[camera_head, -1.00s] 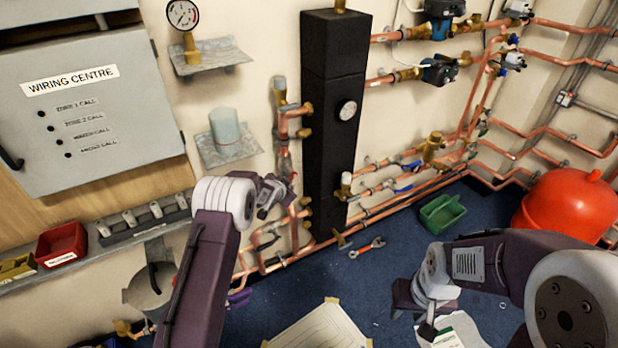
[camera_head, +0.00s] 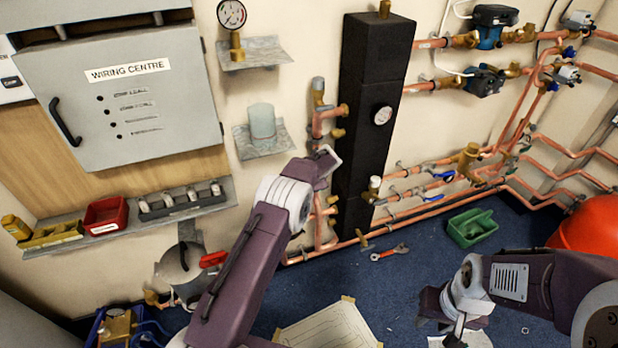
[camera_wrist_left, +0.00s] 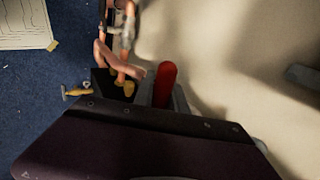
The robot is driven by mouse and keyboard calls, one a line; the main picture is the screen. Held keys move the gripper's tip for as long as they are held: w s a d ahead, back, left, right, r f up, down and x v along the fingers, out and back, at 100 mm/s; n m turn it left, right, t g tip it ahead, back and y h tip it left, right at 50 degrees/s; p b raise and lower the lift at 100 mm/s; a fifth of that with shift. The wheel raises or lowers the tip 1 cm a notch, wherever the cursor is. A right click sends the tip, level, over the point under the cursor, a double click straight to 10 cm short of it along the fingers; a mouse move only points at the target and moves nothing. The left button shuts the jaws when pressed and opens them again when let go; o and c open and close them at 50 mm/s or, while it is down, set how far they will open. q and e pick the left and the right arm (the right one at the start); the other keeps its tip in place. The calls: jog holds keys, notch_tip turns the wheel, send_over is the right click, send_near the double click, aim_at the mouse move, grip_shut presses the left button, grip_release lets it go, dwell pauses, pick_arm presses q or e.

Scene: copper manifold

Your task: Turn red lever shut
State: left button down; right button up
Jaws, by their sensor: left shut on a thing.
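A red lever (camera_wrist_left: 166,85) stands between the jaws of my left gripper (camera_wrist_left: 160,92) in the left wrist view. The jaws are shut on it. In the head view my left gripper (camera_head: 327,160) is at the copper pipes (camera_head: 320,120) just left of the black column (camera_head: 365,110). There the held lever is hidden by the gripper. My right gripper (camera_head: 459,328) hangs low at the right, above the floor and away from the pipes. Its jaws are too unclear to judge.
A second red handle (camera_head: 213,259) shows beside the grey pot (camera_head: 178,265). A green tray (camera_head: 472,228) and a red wrench (camera_head: 390,252) lie on the blue floor. A shelf with bins is at the left. More pipes and pumps fill the right wall.

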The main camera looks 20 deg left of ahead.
pick_arm(q)
jog(key=shift+w+r+p, duration=0.1)
jog(key=shift+r+p, duration=0.15)
jog(key=shift+p, duration=0.05)
dwell(0.4)
jog(key=c, duration=1.4)
grip_release()
jog(key=shift+r, duration=0.1)
jog(key=shift+o, duration=0.3)
jog(key=v, duration=0.9)
jog(key=shift+d+p, duration=0.15)
jog(key=shift+p, duration=0.3)
